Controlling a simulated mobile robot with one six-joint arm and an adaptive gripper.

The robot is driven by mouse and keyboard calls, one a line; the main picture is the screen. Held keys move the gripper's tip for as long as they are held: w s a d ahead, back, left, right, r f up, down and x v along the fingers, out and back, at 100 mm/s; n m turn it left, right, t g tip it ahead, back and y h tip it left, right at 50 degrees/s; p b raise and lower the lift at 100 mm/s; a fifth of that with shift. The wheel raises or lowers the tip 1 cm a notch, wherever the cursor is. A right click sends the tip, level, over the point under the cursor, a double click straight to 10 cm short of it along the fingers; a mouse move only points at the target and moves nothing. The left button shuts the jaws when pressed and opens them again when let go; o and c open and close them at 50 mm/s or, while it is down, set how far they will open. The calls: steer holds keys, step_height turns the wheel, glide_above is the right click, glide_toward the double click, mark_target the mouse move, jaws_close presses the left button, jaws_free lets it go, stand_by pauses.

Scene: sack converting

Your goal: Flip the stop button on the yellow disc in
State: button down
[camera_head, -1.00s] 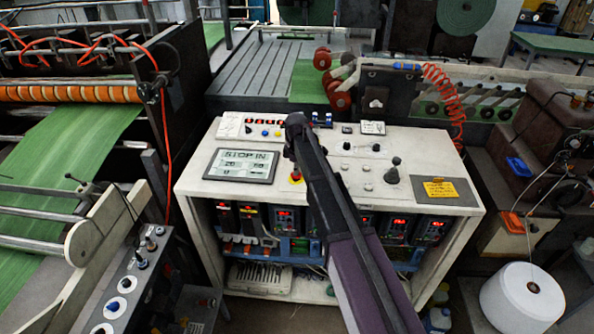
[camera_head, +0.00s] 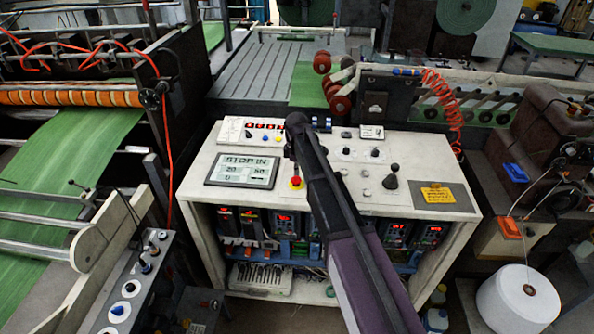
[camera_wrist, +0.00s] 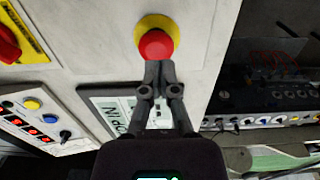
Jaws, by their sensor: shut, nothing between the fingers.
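The stop button is a red round cap (camera_wrist: 155,45) on a yellow disc (camera_wrist: 172,27), set in the white top of the control console (camera_head: 200,180). In the head view the red button (camera_head: 296,181) shows just below my gripper (camera_head: 291,160), right of the display. In the wrist view my gripper (camera_wrist: 158,66) is shut and empty, its fingertips at the edge of the red cap. I cannot tell whether they touch it. The display (camera_head: 242,170) reads "STOP IN" above some numbers. My arm hides part of the console top behind it.
A black joystick (camera_head: 391,178) and small knobs stand right of my arm, near a yellow label (camera_head: 437,195). A row of buttons and switches (camera_head: 262,133) lines the console's back left. A grey panel with knobs (camera_head: 128,289) stands front left.

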mark_target(296, 179)
step_height(296, 179, up, 11)
steer(key=p, duration=1)
stand_by(0.5)
steer(key=s+d+f+m+b, duration=0.5)
steer(key=s+d+m, duration=0.3)
steer(key=s+d, duration=0.3)
steer(key=s+d+f+m+b, duration=0.5)
steer(key=s+d+m, duration=0.4)
steer(key=s, duration=0.6)
steer(key=d, duration=0.2)
steer(key=shift+d+f+m, duration=0.3)
steer(key=shift+d, duration=0.1)
steer(key=shift+w, duration=0.1)
